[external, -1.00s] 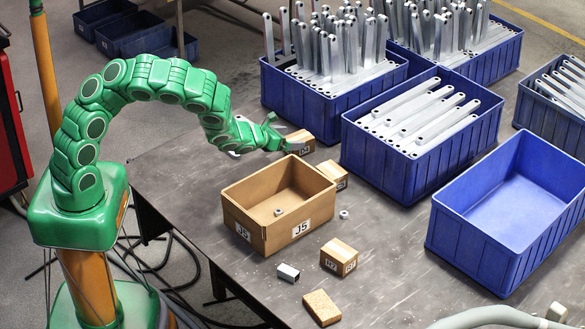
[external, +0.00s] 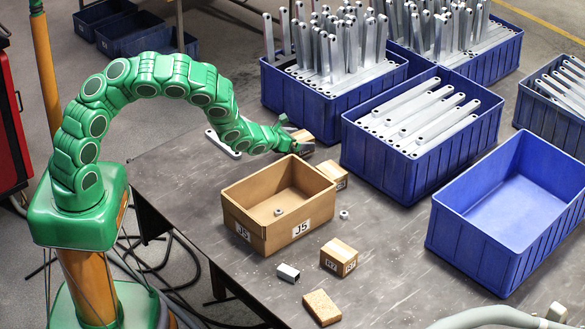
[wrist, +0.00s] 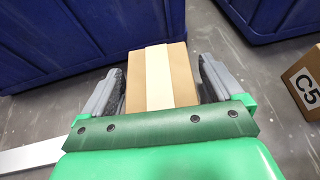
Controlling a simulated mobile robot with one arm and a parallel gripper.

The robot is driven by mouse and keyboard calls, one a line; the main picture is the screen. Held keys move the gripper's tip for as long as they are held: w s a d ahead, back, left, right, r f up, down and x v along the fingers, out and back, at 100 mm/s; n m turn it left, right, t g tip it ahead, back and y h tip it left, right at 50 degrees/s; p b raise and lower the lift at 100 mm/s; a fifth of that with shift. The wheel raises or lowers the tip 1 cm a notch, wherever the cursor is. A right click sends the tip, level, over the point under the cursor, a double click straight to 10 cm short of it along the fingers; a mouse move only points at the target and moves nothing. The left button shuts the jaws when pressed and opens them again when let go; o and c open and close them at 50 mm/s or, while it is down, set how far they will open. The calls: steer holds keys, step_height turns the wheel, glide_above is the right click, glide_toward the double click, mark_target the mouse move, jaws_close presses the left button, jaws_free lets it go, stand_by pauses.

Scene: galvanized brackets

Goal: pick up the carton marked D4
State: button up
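The carton marked D4 (external: 300,137) is a small brown box on the table, by the front corner of a blue bin; its label is mostly hidden now by my gripper in the external view. In the wrist view the carton (wrist: 160,78) shows its top with a pale tape strip. My gripper (external: 291,136) reaches it from the left. In the wrist view its two grey fingers (wrist: 160,85) stand open on either side of the carton, with narrow gaps. The carton appears to rest on the table.
Blue bins of metal brackets (external: 420,165) stand close behind and right. A carton marked C5 (wrist: 305,82) lies close to the right. An open J5 box (external: 262,235) stands in front. A flat bracket (external: 222,145) lies left, under my arm.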

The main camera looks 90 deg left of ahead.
mark_target(298, 140)
steer(key=c, duration=1)
steer(key=shift+r, duration=0.1)
steer(key=shift+c, duration=0.2)
steer(key=shift+r, duration=0.5)
step_height(298, 140, up, 2)
steer(key=s+d+r, duration=0.6)
steer(key=s+r, duration=0.3)
steer(key=s, duration=0.1)
steer(key=shift+d, duration=0.35)
steer(key=shift+s+r, duration=0.2)
steer(key=shift+s, duration=0.05)
